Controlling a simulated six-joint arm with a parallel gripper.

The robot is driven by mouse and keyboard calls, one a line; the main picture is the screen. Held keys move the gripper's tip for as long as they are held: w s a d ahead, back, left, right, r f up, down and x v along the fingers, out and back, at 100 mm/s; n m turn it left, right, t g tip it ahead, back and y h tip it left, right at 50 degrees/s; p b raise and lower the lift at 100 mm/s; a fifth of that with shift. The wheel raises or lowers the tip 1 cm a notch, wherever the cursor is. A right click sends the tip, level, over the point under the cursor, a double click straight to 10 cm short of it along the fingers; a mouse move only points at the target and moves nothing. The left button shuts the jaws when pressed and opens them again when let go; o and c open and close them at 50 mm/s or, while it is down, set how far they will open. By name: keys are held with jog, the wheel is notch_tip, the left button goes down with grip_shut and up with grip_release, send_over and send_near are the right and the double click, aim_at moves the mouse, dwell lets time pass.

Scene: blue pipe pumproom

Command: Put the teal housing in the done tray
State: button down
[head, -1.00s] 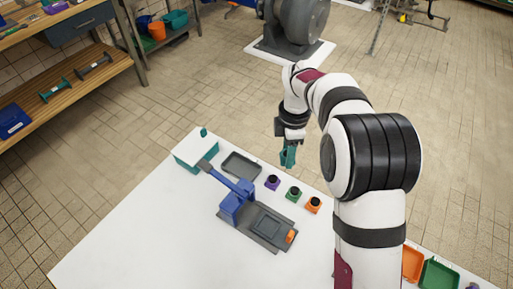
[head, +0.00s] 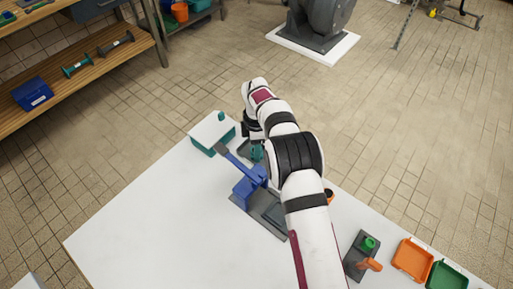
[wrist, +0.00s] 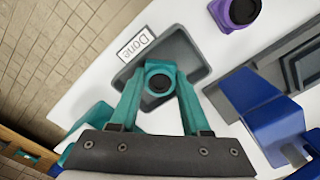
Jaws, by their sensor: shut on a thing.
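The teal housing (wrist: 158,68), a small block with a round dark opening, is between the two teal fingers of my gripper (wrist: 158,88) in the wrist view. My gripper is shut on it. The grey done tray (wrist: 188,52), with a white label reading "Done" (wrist: 138,43), lies behind and around the housing in that view. The housing is over the tray; I cannot tell whether it touches the floor of it. In the head view my gripper (head: 258,153) is beside the tray area, and my arm hides most of the tray.
A teal box with a white lid (head: 212,131) stands left of the tray. A blue press (head: 246,190) with a raised lever is close in front. A purple housing (wrist: 238,12) sits near the tray. Orange (head: 411,258) and green (head: 446,276) trays are at the right.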

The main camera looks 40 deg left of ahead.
jog(key=shift+f, duration=0.1)
jog(key=c, duration=0.7)
grip_release()
jog(key=shift+o, duration=0.2)
